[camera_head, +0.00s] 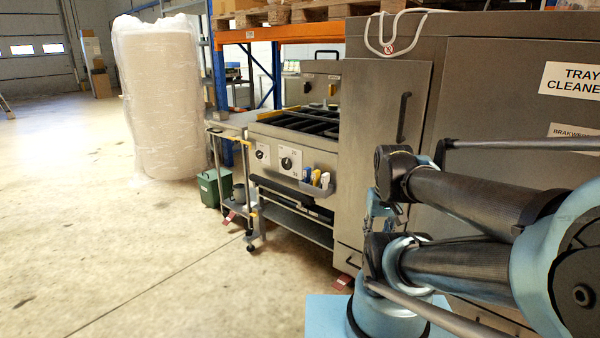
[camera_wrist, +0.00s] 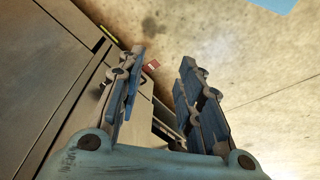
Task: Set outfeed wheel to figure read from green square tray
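My gripper (camera_wrist: 161,60) is open and empty in the wrist view. Its two blue fingers stand apart, with the concrete floor and the machine's side beyond them. In the head view my own arm hides most of it. The tray cleaner (camera_head: 480,70) is a large steel cabinet at the right, with a "TRAY CLEANER" label. At its left end, a lower steel section carries a black round dial (camera_head: 290,159) and a smaller dial (camera_head: 262,154) on light plates. I cannot tell whether either is the outfeed wheel, and their figures are too small to read. I see no green square tray.
A wheeled steel cart (camera_head: 242,205) stands left of the dials, with a dark green bin (camera_head: 212,188) beside it. A wrapped roll (camera_head: 160,95) stands further left. A small holder with pens (camera_head: 316,180) hangs below the dials. The floor at the left front is clear.

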